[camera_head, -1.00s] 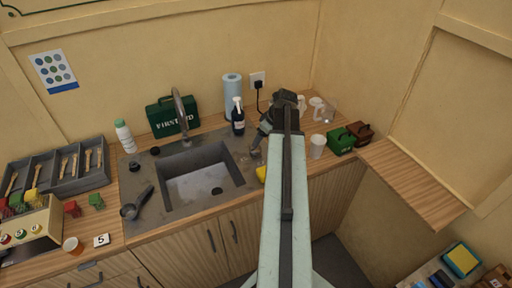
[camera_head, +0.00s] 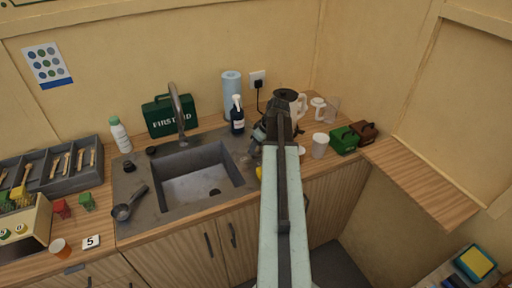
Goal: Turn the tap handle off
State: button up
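The grey tap (camera_head: 177,103) stands at the back edge of the sink (camera_head: 203,172), its tall spout curving over the basin. A small dark knob (camera_head: 152,150) sits on the sink deck left of the tap, and another dark knob (camera_head: 129,166) lies nearer the front. I cannot tell which, if either, is the tap handle, or how it is turned. No running water is clear. My gripper (camera_head: 254,150) hangs right of the sink, well apart from the tap, partly hidden by my own arm. Its fingers are too small to read.
A dark spray bottle (camera_head: 238,118), a blue paper roll (camera_head: 231,92) and a green first aid box (camera_head: 163,117) stand behind the sink. A white bottle (camera_head: 120,135) is at its left. A black ladle (camera_head: 130,204) lies at front left. A pale jug (camera_head: 298,108) stands behind my arm.

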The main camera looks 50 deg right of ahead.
jog(key=shift+s+a+m+h, duration=0.1)
jog(key=shift+m+h, duration=0.3)
jog(key=shift+m, duration=0.4)
jog(key=shift+m+h, duration=0.3)
jog(key=shift+m, duration=0.6)
jog(key=o, duration=1.4)
jog(key=p+v, duration=0.7)
jog(key=shift+s+r, duration=0.1)
jog(key=shift+r, duration=0.25)
